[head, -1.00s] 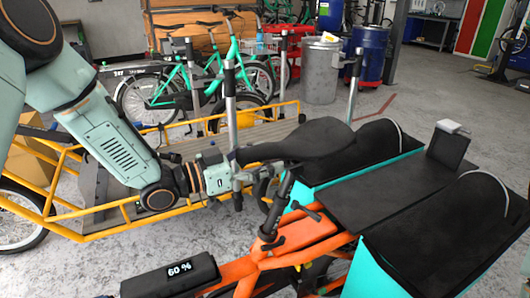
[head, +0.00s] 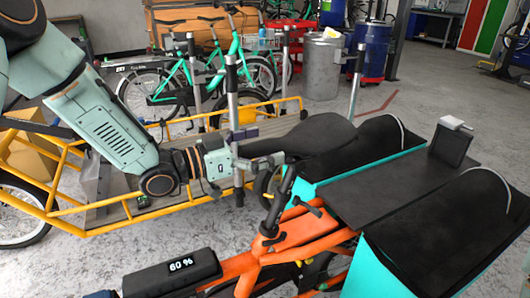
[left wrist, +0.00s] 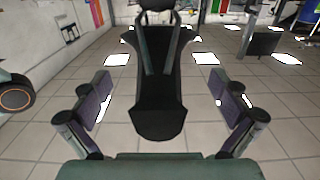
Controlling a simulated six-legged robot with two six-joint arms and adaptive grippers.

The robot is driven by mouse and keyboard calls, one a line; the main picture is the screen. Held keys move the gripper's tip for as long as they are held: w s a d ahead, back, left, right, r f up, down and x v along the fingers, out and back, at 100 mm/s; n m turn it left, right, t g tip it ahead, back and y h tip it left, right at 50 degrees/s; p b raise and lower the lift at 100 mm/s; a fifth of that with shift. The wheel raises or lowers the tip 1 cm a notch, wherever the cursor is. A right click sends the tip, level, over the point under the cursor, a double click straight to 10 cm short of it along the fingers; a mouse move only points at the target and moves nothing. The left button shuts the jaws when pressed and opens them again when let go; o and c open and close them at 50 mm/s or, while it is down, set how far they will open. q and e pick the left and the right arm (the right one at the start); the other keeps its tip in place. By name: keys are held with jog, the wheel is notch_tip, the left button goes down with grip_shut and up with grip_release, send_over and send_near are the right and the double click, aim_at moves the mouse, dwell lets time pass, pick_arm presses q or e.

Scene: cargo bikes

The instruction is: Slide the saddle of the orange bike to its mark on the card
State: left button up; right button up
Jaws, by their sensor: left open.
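The orange bike (head: 298,230) stands in the foreground of the head view. Its black saddle (head: 318,136) sits above the frame, its narrow nose towards my left gripper (head: 278,165). In the left wrist view a black tapered shape, which looks like the saddle (left wrist: 158,85), lies ahead between the two fingers of the left gripper (left wrist: 163,112). The fingers are spread apart, with gaps on both sides of it. Contact cannot be told from the head view. I cannot make out the card or its mark. My right gripper is in neither view.
Black-topped turquoise panniers (head: 450,225) and a black deck (head: 385,190) lie right of the saddle. A yellow cargo bike (head: 90,228) stands behind my left arm. Open floor is at the right.

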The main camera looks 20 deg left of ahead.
pick_arm(q)
notch_tip(320, 180, up, 8)
jog(key=shift+f, duration=0.1)
dwell(0.4)
notch_tip(320, 180, down, 10)
jog(key=shift+f, duration=0.15)
jog(key=shift+w+d+r, duration=0.15)
jog(key=shift+r, duration=0.45)
jog(key=shift+d+r, duration=0.1)
jog(key=shift+r, duration=0.4)
jog(key=shift+w+f, duration=0.1)
